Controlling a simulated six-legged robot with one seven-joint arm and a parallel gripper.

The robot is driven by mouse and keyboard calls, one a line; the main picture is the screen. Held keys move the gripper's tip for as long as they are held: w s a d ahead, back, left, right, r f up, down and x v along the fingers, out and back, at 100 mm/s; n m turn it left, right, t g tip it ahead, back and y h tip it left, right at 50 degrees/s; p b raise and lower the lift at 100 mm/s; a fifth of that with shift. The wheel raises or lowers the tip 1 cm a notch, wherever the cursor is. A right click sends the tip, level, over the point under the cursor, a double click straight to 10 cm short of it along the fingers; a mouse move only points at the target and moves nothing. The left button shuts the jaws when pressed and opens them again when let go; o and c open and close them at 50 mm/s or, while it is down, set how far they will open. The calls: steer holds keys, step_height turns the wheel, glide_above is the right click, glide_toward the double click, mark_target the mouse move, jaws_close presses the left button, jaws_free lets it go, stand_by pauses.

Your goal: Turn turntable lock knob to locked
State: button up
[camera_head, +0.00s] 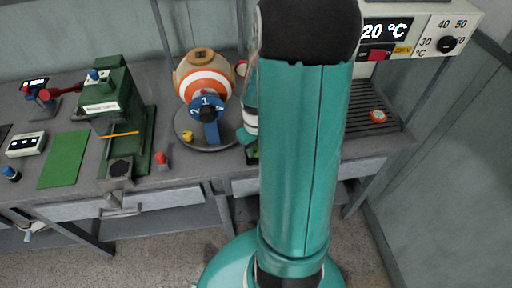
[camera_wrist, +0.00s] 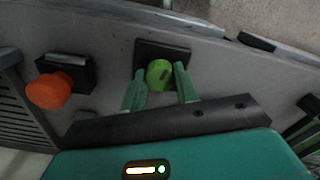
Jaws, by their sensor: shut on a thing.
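A round green knob (camera_wrist: 158,74) with a darker mark on its face sits on a black square plate (camera_wrist: 178,49) in the wrist view. My gripper (camera_wrist: 158,84) has its two green fingers on either side of the knob and is shut on it. No lock label can be read there. In the head view, a green and black bit (camera_head: 253,154) shows at the bench front beside my arm, which hides the rest. The round grey turntable (camera_head: 228,140) carries a white and orange ball (camera_head: 204,84) with a blue numbered clamp piece (camera_head: 208,108) in front.
An orange knob (camera_wrist: 48,92) on a black block stands left of my gripper in the wrist view. In the head view, a green press (camera_head: 115,105) stands left of the turntable, with a red-topped piece (camera_head: 162,160) between. A heater panel (camera_head: 420,35) hangs at upper right.

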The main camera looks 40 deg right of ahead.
mark_target(256, 149)
steer(key=m, duration=1)
steer(key=shift+m, duration=0.4)
steer(key=shift+w+m, duration=0.1)
steer(key=shift+m, duration=2)
steer(key=o, duration=1)
steer(key=shift+r, duration=0.15)
step_height(256, 149, up, 14)
steer(key=shift+f, duration=0.2)
